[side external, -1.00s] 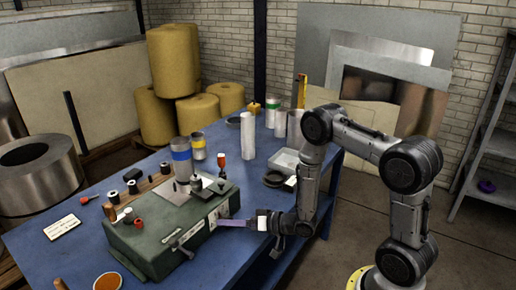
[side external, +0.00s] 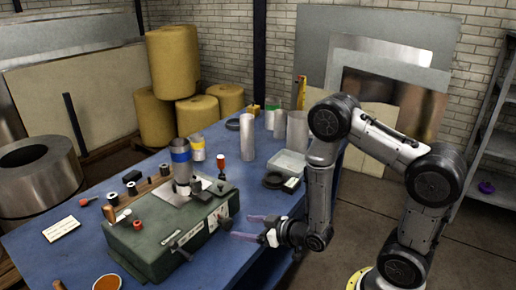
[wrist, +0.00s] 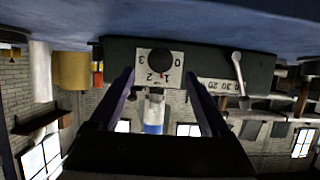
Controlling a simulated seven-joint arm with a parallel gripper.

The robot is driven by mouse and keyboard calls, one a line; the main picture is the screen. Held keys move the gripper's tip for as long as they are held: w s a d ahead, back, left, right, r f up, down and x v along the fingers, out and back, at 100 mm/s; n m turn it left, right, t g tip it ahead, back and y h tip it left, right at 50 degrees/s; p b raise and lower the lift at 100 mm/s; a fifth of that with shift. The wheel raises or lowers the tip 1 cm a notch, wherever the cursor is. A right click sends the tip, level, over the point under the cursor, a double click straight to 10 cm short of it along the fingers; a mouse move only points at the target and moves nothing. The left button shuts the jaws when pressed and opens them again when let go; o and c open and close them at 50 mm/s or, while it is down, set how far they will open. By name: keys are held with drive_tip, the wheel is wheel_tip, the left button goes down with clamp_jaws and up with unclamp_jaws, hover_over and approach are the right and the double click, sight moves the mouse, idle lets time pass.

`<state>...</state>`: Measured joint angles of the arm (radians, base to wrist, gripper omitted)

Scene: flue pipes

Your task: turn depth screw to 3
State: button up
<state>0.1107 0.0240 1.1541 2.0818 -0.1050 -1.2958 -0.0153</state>
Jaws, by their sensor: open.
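The green machine (side external: 170,235) sits on the blue bench. In the wrist view, which is upside down, its end face carries a white plate (wrist: 176,80) marked 0, 1, 2, 3 around a dark round knob (wrist: 159,61), which I take to be the depth screw. A small reddish mark shows at the knob's edge near the 1 and 2; the exact setting is too small to tell. My gripper (side external: 246,227) is open and empty, a little off the machine's end. In the wrist view its fingers (wrist: 159,75) lie either side of the plate, with the knob between them in line.
A lever (wrist: 239,72) and a numbered scale (wrist: 219,85) are beside the plate. Dark rings (side external: 276,180) and a grey tray (side external: 289,162) lie on the bench behind my gripper. Bare bench lies in front.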

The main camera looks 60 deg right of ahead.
sight(229, 224)
drive_tip(key=v, duration=0.8)
drive_tip(key=w+a+r+n+t, duration=0.1)
drive_tip(key=w+r, duration=0.2)
drive_tip(key=r, duration=0.4)
drive_tip(key=w+r+t, duration=0.2)
drive_tip(key=w+r, duration=0.2)
drive_tip(key=r, duration=0.3)
drive_tip(key=s+r+g, duration=0.2)
drive_tip(key=s+r, duration=0.2)
drive_tip(key=r, duration=0.6)
drive_tip(key=shift+a, duration=0.2)
drive_tip(key=shift+r, duration=0.1)
drive_tip(key=w+f+t+h, duration=0.1)
drive_tip(key=w+f+t, duration=0.2)
drive_tip(key=w+f, duration=0.15)
drive_tip(key=s+f+g, duration=0.2)
drive_tip(key=s+f, duration=0.1)
drive_tip(key=f, duration=0.7)
drive_tip(key=s+f+g, duration=0.2)
drive_tip(key=f, duration=0.8)
drive_tip(key=shift+n, duration=0.3)
drive_tip(key=x, duration=1.3)
drive_tip(key=shift+w+d+f, duration=0.15)
drive_tip(key=shift+d+f, duration=0.05)
drive_tip(key=shift+f, duration=0.1)
